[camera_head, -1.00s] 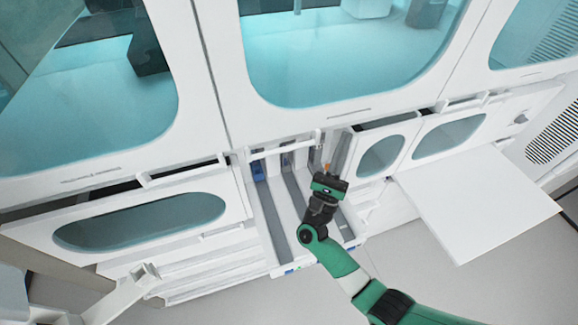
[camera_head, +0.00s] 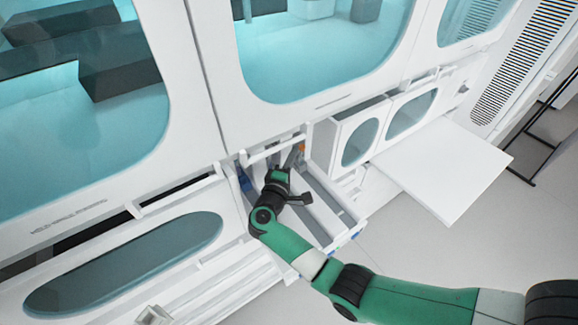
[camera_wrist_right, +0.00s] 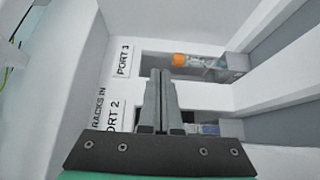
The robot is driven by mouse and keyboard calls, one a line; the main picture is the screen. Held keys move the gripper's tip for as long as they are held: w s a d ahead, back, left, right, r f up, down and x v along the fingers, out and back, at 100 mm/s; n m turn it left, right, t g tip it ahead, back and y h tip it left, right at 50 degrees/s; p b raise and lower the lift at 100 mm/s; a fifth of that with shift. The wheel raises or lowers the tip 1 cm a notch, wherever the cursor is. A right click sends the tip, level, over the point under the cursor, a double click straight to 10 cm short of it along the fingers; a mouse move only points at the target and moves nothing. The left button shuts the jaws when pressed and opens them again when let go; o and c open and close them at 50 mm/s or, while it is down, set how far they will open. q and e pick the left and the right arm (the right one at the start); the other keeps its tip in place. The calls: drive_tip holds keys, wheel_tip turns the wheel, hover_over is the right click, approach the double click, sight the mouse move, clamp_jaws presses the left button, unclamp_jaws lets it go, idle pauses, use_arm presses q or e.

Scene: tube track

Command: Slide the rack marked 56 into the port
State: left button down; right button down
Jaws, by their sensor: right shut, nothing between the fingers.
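My right gripper (camera_head: 277,175) reaches in over a white tray with long lanes (camera_head: 345,215), near its back wall. In the right wrist view its fingers (camera_wrist_right: 160,80) are shut together and empty. An orange-capped tube (camera_wrist_right: 180,60) lies at the PORT 3 opening. I cannot read a 56 on any rack. My left gripper is not in view.
A blue part (camera_head: 244,180) sits at the tray's left back. A white bar (camera_head: 272,149) crosses above the tray. An open white door or shelf (camera_head: 440,165) sticks out on the right. Large windowed cabinet panels (camera_head: 320,50) stand behind. Floor is clear in front.

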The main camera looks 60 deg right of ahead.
drive_tip(key=s, duration=0.1)
drive_tip(key=s+d+p, duration=0.1)
drive_tip(key=shift+s+d, duration=0.2)
drive_tip(key=shift+s, duration=0.2)
idle(1.4)
drive_tip(key=w+d+f+b, duration=0.1)
drive_tip(key=w+d+b, duration=0.1)
drive_tip(key=w+b, duration=0.3)
drive_tip(key=s+p+v, duration=0.1)
drive_tip(key=v, duration=0.9)
drive_tip(key=shift+s+a+r, duration=0.15)
drive_tip(key=shift+s+r, duration=0.05)
drive_tip(key=shift+r, duration=0.25)
